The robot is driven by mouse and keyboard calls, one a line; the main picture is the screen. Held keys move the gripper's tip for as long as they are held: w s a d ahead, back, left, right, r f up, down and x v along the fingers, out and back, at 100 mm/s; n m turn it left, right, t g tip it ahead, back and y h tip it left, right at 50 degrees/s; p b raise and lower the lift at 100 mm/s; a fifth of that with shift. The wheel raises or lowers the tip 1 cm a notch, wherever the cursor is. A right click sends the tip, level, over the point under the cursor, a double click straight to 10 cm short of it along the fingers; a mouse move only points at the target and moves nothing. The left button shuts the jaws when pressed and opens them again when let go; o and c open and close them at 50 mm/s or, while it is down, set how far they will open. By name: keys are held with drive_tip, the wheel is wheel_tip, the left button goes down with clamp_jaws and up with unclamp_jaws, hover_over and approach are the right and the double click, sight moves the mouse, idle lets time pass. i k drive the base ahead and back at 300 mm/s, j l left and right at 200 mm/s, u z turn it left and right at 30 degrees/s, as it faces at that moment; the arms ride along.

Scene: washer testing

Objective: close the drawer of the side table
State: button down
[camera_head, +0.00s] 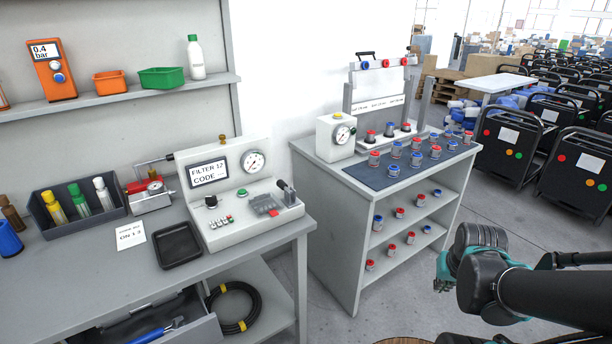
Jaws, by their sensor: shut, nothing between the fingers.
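A grey drawer (207,331) stands pulled out beneath the grey workbench (75,285) at the lower left, and its lower part is cut off by the picture's bottom edge. A blue-handled tool (152,333) lies inside it. My gripper (443,284), teal and dark grey, is at the lower right, held out over the floor. It is shut and empty, well to the right of the drawer and apart from it.
A black hose coil (252,308) lies on the shelf right of the drawer. A grey shelf unit (338,235) with several red and blue parts stands between the workbench and my gripper. Open floor (385,300) lies in front of it. Black carts (580,165) stand at the right.

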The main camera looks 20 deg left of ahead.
sight(201, 327)
drive_tip(key=u, duration=2.45)
drive_tip(key=k+l+z, duration=0.15)
drive_tip(key=k+l, duration=0.25)
